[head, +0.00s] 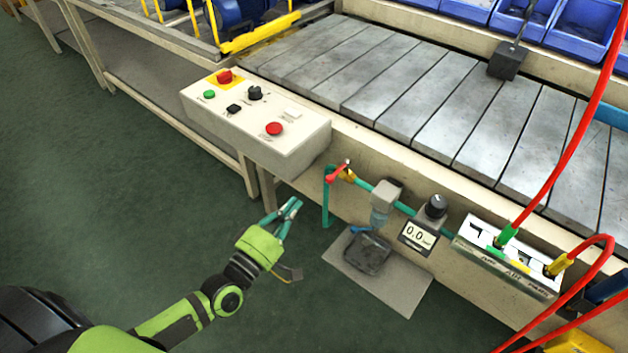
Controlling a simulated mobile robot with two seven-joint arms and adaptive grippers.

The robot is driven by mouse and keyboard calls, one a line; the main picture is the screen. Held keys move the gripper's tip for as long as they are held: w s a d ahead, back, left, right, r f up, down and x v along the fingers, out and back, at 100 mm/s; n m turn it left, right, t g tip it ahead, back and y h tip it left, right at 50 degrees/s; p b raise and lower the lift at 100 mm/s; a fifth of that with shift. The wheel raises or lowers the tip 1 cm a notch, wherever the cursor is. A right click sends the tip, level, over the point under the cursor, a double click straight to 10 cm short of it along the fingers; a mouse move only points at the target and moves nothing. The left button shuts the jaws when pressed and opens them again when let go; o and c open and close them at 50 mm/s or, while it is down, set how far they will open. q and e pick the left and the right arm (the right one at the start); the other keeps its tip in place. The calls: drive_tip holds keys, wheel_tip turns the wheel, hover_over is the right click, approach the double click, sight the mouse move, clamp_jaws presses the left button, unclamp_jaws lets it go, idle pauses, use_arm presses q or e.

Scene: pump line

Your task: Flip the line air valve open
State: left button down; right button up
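The air valve's red handle (338,171) sits on a small brass-coloured body (348,176) in the green air pipe (326,205), on the front of the conveyor frame. The handle slants up to the right and appears to lie across the pipe run. Right of it are a filter bowl (381,212) and a gauge (418,238) reading 0.0. My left gripper (294,203) is below and left of the valve, apart from it. Its teal fingers converge and their tips appear together, with nothing visible between them. My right gripper is not in view.
A control box (255,140) with several buttons juts out above my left gripper. A manifold with red hoses (510,258) is at the right. A dark object (365,252) lies on a grey mat (400,292) below the pipe. Open green floor surrounds my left arm.

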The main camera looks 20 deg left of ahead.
sight(338, 171)
use_arm(q)
drive_tip(key=shift+w, duration=0.1)
drive_tip(key=x, duration=1)
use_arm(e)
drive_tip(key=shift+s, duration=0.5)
use_arm(q)
drive_tip(key=shift+p, duration=0.3)
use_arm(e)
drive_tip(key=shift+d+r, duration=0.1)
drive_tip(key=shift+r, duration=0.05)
